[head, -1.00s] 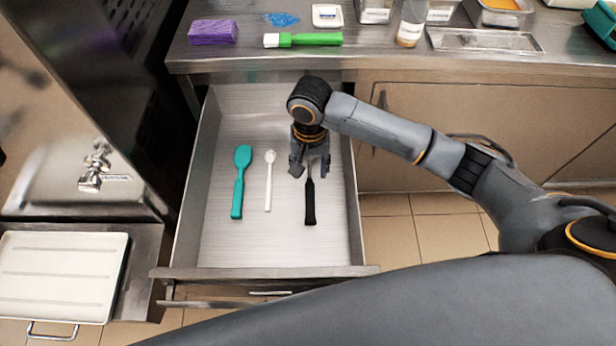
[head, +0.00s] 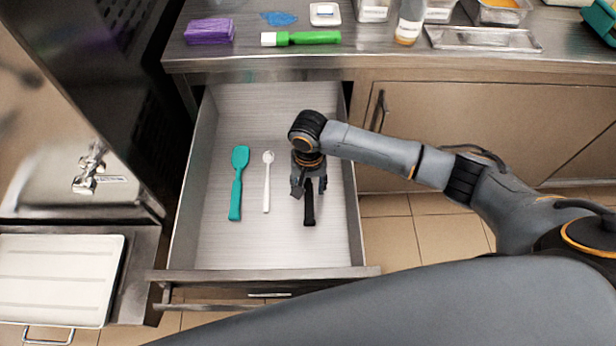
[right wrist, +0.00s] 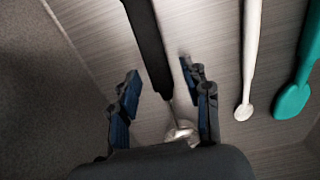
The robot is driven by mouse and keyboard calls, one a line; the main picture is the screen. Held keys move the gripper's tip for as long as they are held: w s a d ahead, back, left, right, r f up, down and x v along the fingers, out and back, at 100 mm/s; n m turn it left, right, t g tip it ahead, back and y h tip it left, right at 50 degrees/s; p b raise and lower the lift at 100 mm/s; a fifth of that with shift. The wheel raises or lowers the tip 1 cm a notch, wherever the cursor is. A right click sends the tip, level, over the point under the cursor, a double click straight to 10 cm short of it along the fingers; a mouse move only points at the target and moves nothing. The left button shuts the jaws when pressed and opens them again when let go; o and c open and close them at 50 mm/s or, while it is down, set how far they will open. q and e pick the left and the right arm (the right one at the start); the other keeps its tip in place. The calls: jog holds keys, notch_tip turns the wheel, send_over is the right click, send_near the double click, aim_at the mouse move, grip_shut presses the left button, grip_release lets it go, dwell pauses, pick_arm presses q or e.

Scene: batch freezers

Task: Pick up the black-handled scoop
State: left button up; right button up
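The black-handled scoop (head: 309,205) lies in the open drawer, right of the other utensils, its upper part hidden under my right gripper in the head view. My right gripper (head: 309,190) is over it, fingers pointing down. In the right wrist view, the scoop's black handle (right wrist: 148,42) runs between the two open fingers of the right gripper (right wrist: 160,98), with its metal head partly hidden by the gripper body. The fingers stand apart on both sides of the scoop and do not visibly touch it. My left gripper is not in view.
A teal spatula (head: 237,185) and a white spoon (head: 267,182) lie to the left in the drawer (head: 225,255). The drawer's right wall (head: 351,215) is close to the scoop. The counter (head: 380,58) above holds several items.

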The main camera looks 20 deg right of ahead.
grip_shut()
jog(key=shift+r, duration=0.1)
